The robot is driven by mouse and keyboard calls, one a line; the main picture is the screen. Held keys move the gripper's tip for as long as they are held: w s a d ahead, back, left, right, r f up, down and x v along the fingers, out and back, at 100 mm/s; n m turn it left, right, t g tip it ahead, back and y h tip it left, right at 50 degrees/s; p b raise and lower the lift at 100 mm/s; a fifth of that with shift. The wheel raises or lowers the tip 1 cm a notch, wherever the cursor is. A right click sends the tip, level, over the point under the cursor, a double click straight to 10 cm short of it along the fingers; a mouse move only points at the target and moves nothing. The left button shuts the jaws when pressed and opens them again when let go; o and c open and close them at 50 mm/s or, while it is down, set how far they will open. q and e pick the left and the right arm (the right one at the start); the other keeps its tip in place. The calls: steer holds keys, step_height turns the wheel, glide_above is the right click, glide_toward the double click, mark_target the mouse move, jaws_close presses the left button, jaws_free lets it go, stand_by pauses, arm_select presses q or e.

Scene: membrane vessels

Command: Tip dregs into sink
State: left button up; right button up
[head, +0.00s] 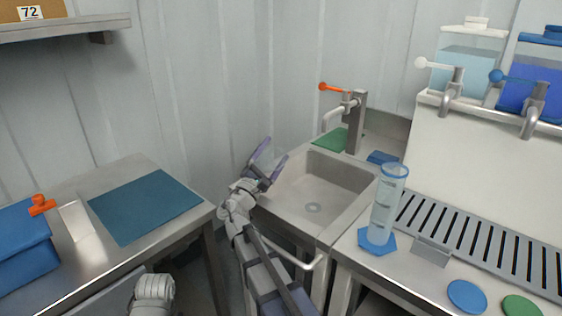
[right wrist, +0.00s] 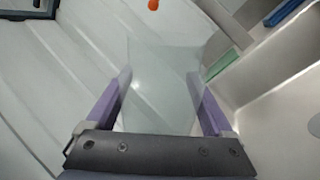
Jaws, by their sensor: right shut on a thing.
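My right gripper (head: 266,158) is at the left edge of the sink (head: 340,170), in front of the wall. Its purple fingers are shut on a clear vessel (right wrist: 165,85), which fills the space between them in the right wrist view. The vessel is see-through and flares toward its far end; whether any liquid is in it I cannot tell. In the head view it is small and hard to make out between the fingers. The sink basin looks empty, with a round drain (head: 313,208) in its floor. My left gripper is out of view.
A tap (head: 352,115) with an orange lever stands behind the sink. A tall clear cylinder (head: 384,210) on a blue hexagonal foot stands on the right counter, beside a slotted grating (head: 480,235). A blue mat (head: 145,205) lies on the left table.

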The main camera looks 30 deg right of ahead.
arm_select(q)
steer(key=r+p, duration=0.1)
steer(key=p, duration=0.1)
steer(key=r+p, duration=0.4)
steer(key=p, duration=0.1)
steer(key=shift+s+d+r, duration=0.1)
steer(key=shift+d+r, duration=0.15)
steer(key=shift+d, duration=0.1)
arm_select(e)
steer(key=s+d+f+n+g+y, duration=0.1)
steer(key=s+d+f+n+y, duration=0.2)
steer(key=n, duration=0.8)
steer(key=shift+s+d+f+n+g+y, duration=0.2)
steer(key=shift+s+d+n+g+y, duration=0.1)
steer(key=shift+s+d+y, duration=0.55)
steer(key=shift+w+a, duration=0.1)
steer(key=shift+a, duration=0.15)
